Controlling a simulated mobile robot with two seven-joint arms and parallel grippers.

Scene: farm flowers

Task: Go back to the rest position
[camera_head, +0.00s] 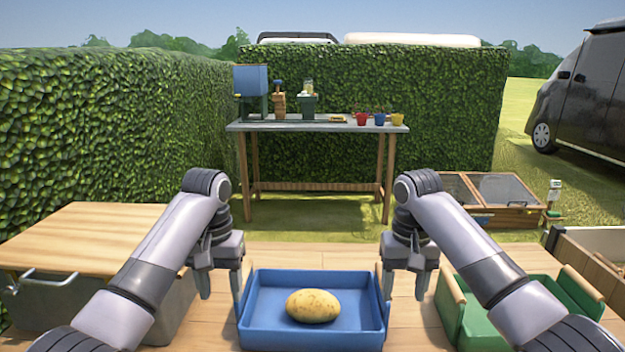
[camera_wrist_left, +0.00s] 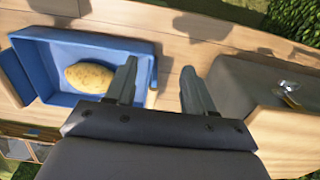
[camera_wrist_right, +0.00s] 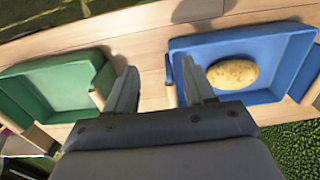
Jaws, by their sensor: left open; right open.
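My left gripper (camera_head: 220,284) is open and empty, above the table to the left of the blue tray (camera_head: 262,340). My right gripper (camera_head: 402,282) is open and empty, above the table between the blue tray and the green tray (camera_head: 450,300). A yellow potato (camera_head: 313,306) lies in the blue tray, apart from both grippers. In the left wrist view the open fingers (camera_wrist_left: 158,88) point down by the tray's wooden handle. In the right wrist view the open fingers (camera_wrist_right: 160,88) show the potato (camera_wrist_right: 233,74) beyond one finger.
A grey box with a wooden lid (camera_head: 90,235) stands at the left. Further back is a tall workbench (camera_head: 318,127) with small red, blue and yellow pots. A wooden cold frame (camera_head: 500,205) is at the right. Hedges close the left and back. The air above the trays is clear.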

